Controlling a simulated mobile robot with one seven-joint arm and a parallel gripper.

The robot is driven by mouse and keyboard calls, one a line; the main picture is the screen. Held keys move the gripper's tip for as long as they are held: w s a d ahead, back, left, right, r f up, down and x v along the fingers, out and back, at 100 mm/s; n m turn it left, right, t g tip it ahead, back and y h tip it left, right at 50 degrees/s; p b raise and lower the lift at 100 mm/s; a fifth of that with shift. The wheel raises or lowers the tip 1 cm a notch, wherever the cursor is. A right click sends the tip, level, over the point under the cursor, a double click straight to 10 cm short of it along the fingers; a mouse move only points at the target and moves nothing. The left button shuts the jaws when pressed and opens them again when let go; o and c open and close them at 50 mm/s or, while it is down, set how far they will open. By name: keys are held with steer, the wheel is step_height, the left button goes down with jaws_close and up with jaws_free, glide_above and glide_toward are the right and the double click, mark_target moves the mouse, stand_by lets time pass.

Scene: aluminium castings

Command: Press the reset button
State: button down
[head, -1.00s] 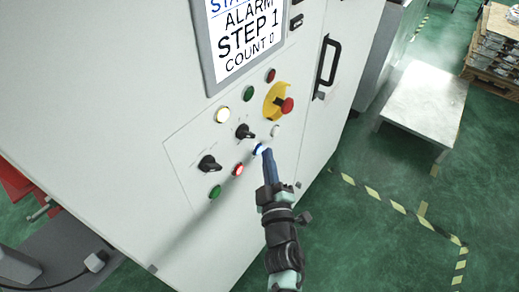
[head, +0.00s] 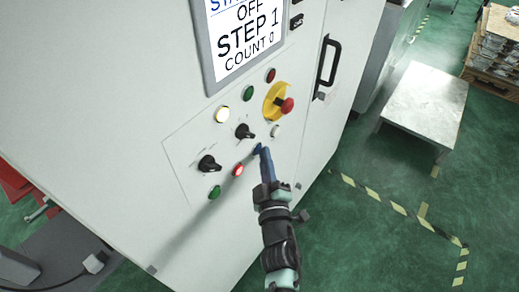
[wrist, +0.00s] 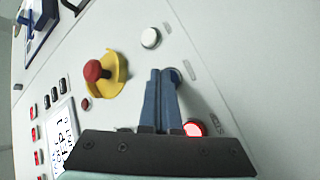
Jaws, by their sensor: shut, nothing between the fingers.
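A control panel (head: 190,150) on the white cabinet carries several buttons and knobs. A small blue button (head: 258,148) sits at my fingertips, unlit and partly covered; no label on it can be read. It also shows in the wrist view just past the fingertips (wrist: 176,75). My gripper (head: 264,151) is shut and empty, its blue fingers (wrist: 162,74) together and pointing at the panel. The tips are at or very near the blue button; I cannot tell whether they touch it. The screen (head: 243,38) reads OFF, STEP 1, COUNT 0.
A red emergency knob on a yellow plate (head: 273,108), a white button (head: 275,131), a lit red button (head: 238,170), a green button (head: 215,192) and black selector knobs (head: 244,131) are close by. A black door handle (head: 328,61) stands out at the right.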

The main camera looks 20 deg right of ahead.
steer(key=shift+w+a+r, duration=0.1)
steer(key=shift+a, duration=0.05)
stand_by(0.4)
steer(key=shift+s+d+p, duration=0.55)
steer(key=shift+s+p, duration=0.05)
steer(key=shift+s, duration=0.1)
steer(key=shift+s+d+p, duration=0.8)
steer(key=shift+s, duration=0.2)
steer(key=shift+s+d+p, duration=0.75)
steer(key=shift+s+p, duration=0.05)
steer(key=shift+s, duration=0.2)
steer(key=shift+w, duration=0.1)
